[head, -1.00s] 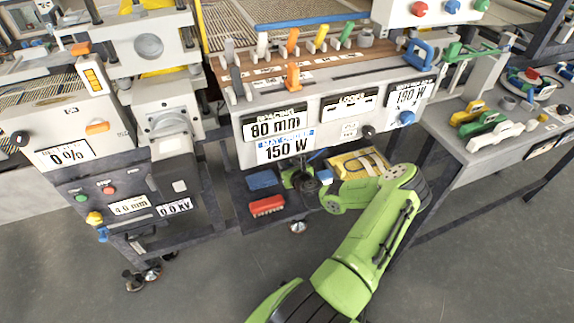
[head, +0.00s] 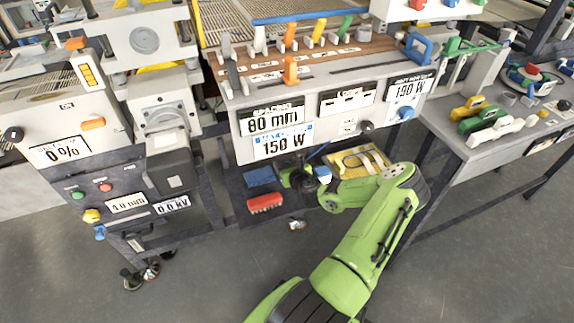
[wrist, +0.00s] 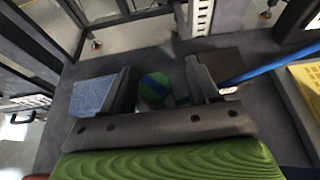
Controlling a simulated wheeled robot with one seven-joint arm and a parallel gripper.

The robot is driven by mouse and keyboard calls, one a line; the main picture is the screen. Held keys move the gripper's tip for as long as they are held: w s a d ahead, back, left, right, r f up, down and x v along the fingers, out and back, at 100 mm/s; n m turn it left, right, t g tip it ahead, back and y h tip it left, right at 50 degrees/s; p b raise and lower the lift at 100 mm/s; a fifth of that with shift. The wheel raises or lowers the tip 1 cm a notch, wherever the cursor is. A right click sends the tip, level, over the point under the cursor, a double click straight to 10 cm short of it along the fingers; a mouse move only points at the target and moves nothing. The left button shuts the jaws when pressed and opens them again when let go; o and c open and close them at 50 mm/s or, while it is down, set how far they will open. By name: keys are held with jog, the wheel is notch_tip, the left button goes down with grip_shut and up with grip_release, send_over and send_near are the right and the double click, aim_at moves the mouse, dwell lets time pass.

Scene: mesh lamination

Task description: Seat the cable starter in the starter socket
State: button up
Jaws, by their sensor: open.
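My gripper (wrist: 162,85) is open above the lower shelf, its dark fingers apart on either side of a round green thing with a blue band (wrist: 153,88). I cannot tell whether the fingers touch it, or whether it is the cable starter. In the head view my gripper (head: 303,178) is small and partly hidden under the bench front, by the green arm's end. A blue rod (wrist: 268,68) runs right from near the right finger in the wrist view. I cannot identify the starter socket for sure in either view.
On the lower shelf are a blue block (head: 260,176), a red brush-like piece (head: 265,202) and a yellow tray (head: 345,169). The bench front with the 150 W label (head: 283,141) overhangs the shelf. A side table (head: 475,148) with coloured handles stands right. Open floor lies in front.

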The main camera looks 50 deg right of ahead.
jog(key=shift+r, duration=0.25)
jog(key=p+v, duration=0.1)
jog(key=v, duration=1.1)
